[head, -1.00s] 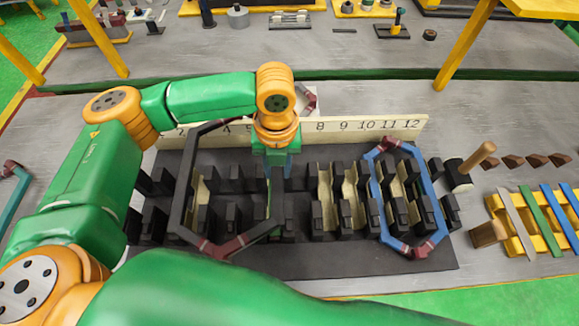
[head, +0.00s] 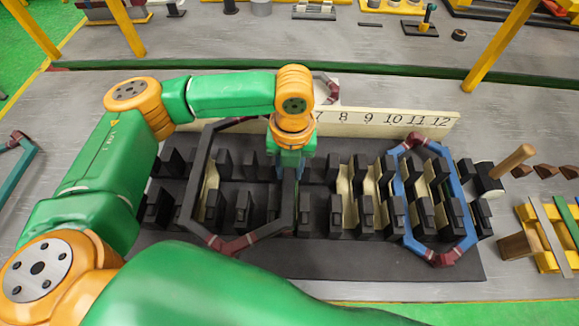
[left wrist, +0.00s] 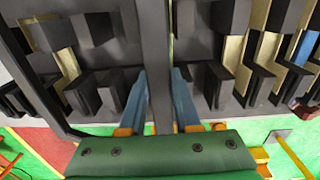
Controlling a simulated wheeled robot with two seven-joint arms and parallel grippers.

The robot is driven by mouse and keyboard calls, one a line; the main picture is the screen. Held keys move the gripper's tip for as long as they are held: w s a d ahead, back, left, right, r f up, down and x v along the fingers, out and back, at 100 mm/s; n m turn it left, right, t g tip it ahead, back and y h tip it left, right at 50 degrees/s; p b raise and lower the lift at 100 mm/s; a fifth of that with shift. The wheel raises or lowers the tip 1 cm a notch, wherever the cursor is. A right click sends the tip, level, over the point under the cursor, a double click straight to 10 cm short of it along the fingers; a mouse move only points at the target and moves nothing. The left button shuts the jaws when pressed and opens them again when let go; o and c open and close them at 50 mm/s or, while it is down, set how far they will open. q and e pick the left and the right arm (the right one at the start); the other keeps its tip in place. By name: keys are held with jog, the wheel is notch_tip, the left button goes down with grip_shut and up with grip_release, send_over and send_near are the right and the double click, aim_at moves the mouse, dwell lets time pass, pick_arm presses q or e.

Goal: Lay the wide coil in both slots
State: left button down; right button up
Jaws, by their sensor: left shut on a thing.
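The wide coil is a dark grey six-sided frame (head: 199,185) with dark red end pieces. It lies over the left part of the black slotted block (head: 345,258), and how high it is above the slots is hard to tell. My left gripper (head: 290,172) points down and is shut on the coil's right long side, near its middle. In the left wrist view the grey bar (left wrist: 155,60) runs between the two blue-grey fingers (left wrist: 160,95). The arm hides part of the coil's far end. My right gripper is out of view.
A blue coil (head: 466,195) sits around teeth at the block's right end. A numbered cream strip (head: 400,120) stands behind the block. A wooden-handled mallet (head: 510,162) and a yellow rack (head: 540,260) lie to the right. A teal coil (head: 15,180) is at the far left.

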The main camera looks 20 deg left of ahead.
pick_arm(q)
jog(key=shift+w+d+f, duration=0.1)
jog(key=shift+d, duration=0.05)
jog(key=shift+f, duration=0.25)
jog(key=shift+f+b, duration=1.35)
jog(key=shift+f, duration=1.5)
jog(key=shift+s+f, duration=0.35)
jog(key=shift+s, duration=0.15)
jog(key=c, duration=0.7)
grip_release()
jog(key=shift+o, duration=0.8)
jog(key=shift+w, duration=0.5)
